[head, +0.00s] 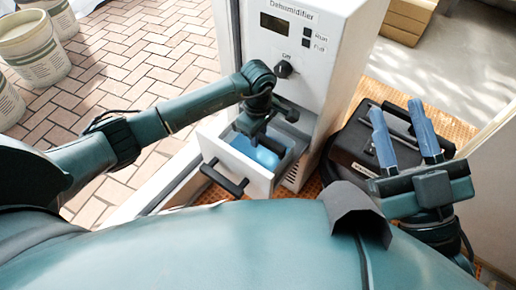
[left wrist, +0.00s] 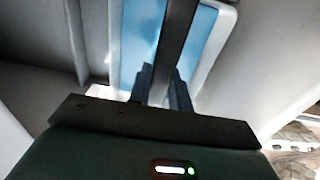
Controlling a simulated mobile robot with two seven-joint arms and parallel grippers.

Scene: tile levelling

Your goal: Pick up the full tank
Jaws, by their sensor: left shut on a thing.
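The tank (head: 265,157) holds blue water and sits inside the open drawer (head: 232,171) at the foot of the dehumidifier (head: 300,75). My left gripper (head: 256,135) reaches down over the tank. In the left wrist view my left gripper (left wrist: 162,84) is shut on a dark bar, the tank's handle (left wrist: 178,35), which crosses above the blue water (left wrist: 140,40). The white tank rim (left wrist: 218,45) shows beside it. The arm hides part of the tank in the head view. My right gripper (head: 405,135) is at the right, fingers pointing up, open and empty.
A black case (head: 365,150) stands right of the dehumidifier, near my right gripper. The drawer has a dark front handle (head: 222,178). White buckets (head: 32,50) stand on brick paving at the upper left. A wooden stack (head: 405,20) is at the back right.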

